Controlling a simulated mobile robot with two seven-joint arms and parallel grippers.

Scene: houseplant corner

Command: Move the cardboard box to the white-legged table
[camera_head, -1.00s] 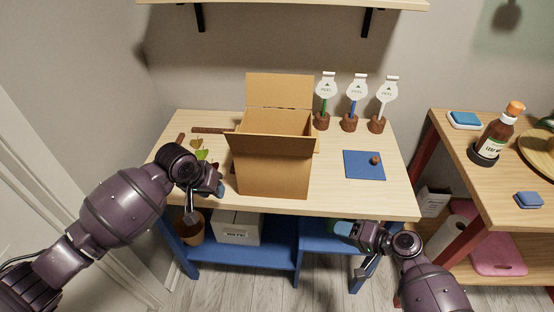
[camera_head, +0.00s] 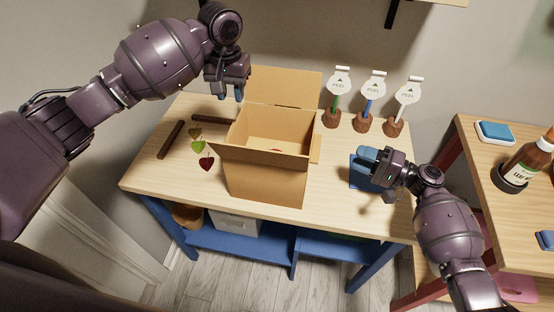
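The cardboard box (camera_head: 268,178) stands upright on a wooden table (camera_head: 335,205) with blue legs. Its flaps are open, with the back flap (camera_head: 285,88) raised, and a small red patch shows inside. My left gripper (camera_head: 229,94) is above the table by the box's back left corner, apart from the front wall. The finger openings are too small to judge. No white-legged table is in view.
Three labelled stands (camera_head: 373,92) line the table's back right. Brown sticks (camera_head: 171,139) and leaf shapes (camera_head: 205,163) lie left of the box. A red-legged table (camera_head: 470,190) at right holds a bottle (camera_head: 525,165) and a sponge (camera_head: 495,132). A shelf is above.

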